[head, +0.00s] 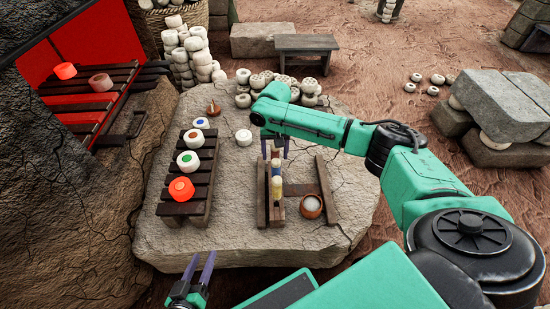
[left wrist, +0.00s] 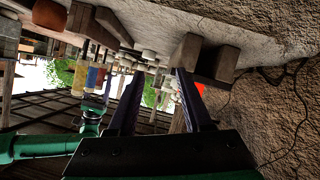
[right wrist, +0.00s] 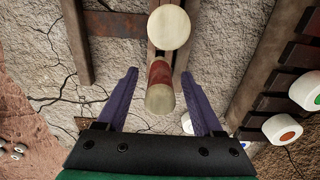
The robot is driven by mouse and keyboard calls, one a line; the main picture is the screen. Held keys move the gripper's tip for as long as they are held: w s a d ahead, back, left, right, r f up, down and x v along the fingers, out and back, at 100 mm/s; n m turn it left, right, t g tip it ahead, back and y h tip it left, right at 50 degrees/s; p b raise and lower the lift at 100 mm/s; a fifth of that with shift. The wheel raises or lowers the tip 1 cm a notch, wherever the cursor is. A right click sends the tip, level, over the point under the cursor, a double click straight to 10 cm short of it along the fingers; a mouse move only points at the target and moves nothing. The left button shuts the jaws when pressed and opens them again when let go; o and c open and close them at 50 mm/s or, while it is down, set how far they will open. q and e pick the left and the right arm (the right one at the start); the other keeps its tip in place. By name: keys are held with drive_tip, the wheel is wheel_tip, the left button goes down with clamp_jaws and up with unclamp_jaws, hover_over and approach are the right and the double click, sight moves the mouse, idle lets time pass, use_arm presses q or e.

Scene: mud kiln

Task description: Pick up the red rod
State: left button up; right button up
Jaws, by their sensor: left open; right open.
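The red rod (right wrist: 160,74) has a red body and a cream end; it stands in a wooden rack (head: 262,196). In the head view my right gripper mostly hides it. My right gripper (head: 275,146) is open at the rack's far end; in the right wrist view its fingers (right wrist: 159,78) lie on either side of the red rod, and I see no contact. A blue-banded rod (head: 276,181) and a yellow rod (head: 275,191) stand nearer in the same rack. My left gripper (head: 199,267) is open and empty, low in front of the stone slab.
A slatted rack (head: 188,207) with several coloured-centre discs stands left of the rods. A small bowl (head: 311,206) and a wooden bar (head: 326,188) are to the right. Pale rings (head: 243,101) lie behind on the stone slab (head: 240,246). The slab's front is clear.

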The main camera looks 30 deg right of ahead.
clamp_jaws()
use_arm(q)
drive_tip(key=shift+r, duration=0.1)
use_arm(e)
drive_tip(key=shift+r, duration=0.1)
drive_tip(key=shift+r, duration=0.25)
wheel_tip(320, 180, up, 3)
drive_tip(key=shift+f+p, duration=0.1)
drive_tip(key=shift+p, duration=0.8)
wheel_tip(320, 180, up, 7)
drive_tip(key=p, duration=0.2)
drive_tip(key=shift+f+p, duration=0.2)
drive_tip(key=shift+p, duration=0.2)
use_arm(q)
drive_tip(key=s+a+r+g+y+p, duration=0.1)
drive_tip(key=s+a+r+g+y, duration=0.1)
drive_tip(key=a+r+g, duration=0.2)
drive_tip(key=s+a+r+g+y+p, duration=0.2)
drive_tip(key=a+r+g, duration=0.3)
drive_tip(key=a, duration=0.4)
drive_tip(key=shift+s+a+r+y, duration=0.2)
drive_tip(key=shift+s+a+y, duration=0.1)
drive_tip(key=shift+s+y, duration=0.55)
use_arm(e)
wheel_tip(320, 180, up, 10)
